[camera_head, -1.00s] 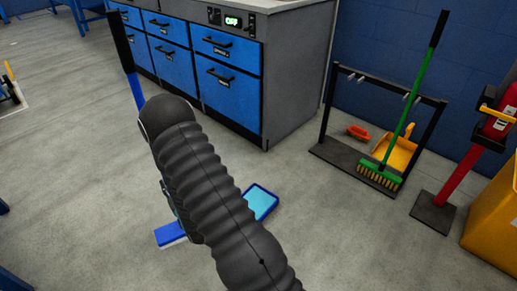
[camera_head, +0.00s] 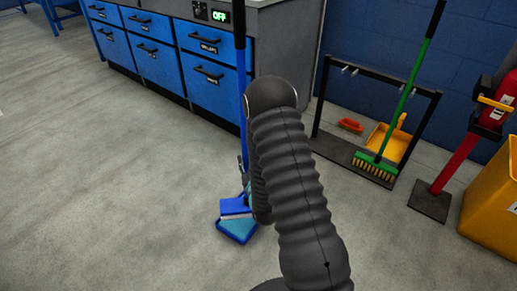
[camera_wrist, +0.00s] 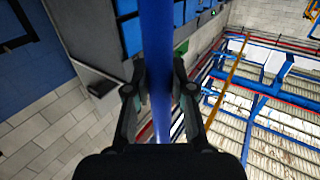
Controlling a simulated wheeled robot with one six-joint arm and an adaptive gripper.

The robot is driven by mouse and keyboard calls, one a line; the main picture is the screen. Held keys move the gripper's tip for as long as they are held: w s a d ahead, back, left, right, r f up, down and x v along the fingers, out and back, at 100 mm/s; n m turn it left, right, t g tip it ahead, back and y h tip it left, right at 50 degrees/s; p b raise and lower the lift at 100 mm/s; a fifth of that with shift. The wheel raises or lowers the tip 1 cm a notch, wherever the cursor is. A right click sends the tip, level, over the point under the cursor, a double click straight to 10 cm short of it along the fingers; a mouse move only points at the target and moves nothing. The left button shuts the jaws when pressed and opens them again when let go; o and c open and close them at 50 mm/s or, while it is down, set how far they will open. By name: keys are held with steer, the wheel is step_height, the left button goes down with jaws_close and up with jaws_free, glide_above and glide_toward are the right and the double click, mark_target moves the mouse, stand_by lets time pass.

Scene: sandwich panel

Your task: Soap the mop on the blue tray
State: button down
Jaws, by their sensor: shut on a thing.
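The mop has a blue pole (camera_head: 241,105) with a black top and a flat blue head (camera_head: 234,206) with a pale underside edge. My gripper (camera_wrist: 160,88) is shut on the mop's pole, which runs upright between its fingers in the wrist view. In the head view my dark ribbed arm hides most of the gripper. The blue tray (camera_head: 236,232), with a teal inside, lies on the floor. The mop head overlaps the tray's back part in the picture; I cannot tell whether it touches the tray's inside or hovers above it.
A blue-drawer cabinet (camera_head: 150,55) stands behind the mop. At the right are a black rack (camera_head: 335,150), a green broom (camera_head: 400,105), a yellow dustpan (camera_head: 388,140), an orange brush (camera_head: 350,125), a red post (camera_head: 455,165) and a yellow bin (camera_head: 495,205). The floor at left is open.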

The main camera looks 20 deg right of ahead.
steer(key=w+a+n+g+y+b, duration=0.1)
steer(key=w+n+g+y+b, duration=0.25)
steer(key=w+n+y, duration=0.4)
step_height(320, 180, down, 9)
steer(key=s+d+n+g+y+b, duration=0.1)
steer(key=d+n+g+y+b, duration=0.1)
steer(key=y+b, duration=0.3)
steer(key=shift+s+g+y+b, duration=0.2)
steer(key=shift+g+y+b, duration=0.15)
steer(key=shift+b, duration=1)
steer(key=shift+f+b, duration=0.45)
steer(key=shift+f, duration=0.25)
stand_by(1.3)
steer(key=shift+r, duration=0.1)
